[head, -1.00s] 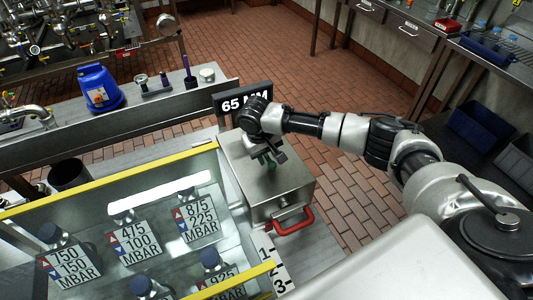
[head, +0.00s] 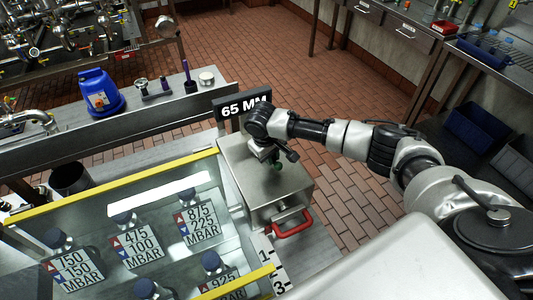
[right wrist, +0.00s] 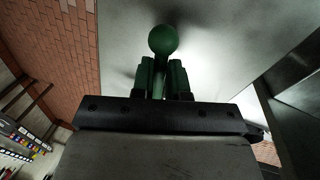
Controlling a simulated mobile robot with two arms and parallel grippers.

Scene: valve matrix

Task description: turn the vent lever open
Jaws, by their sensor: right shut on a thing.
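The vent lever is green with a round ball knob (right wrist: 162,40). It stands on the lid of a steel box (head: 252,182), and in the head view my wrist hides most of it. My right gripper (head: 274,163) is over the lid and shut on the lever. In the right wrist view the two fingers of my right gripper (right wrist: 163,78) stand on either side of the lever's stem, just below the knob. My left gripper is not in view.
A red handle (head: 292,224) sticks out of the box's front. A "65 MM" sign (head: 243,107) stands behind it. A glass-topped case with a yellow edge (head: 120,182) and several pressure labels lies to the left.

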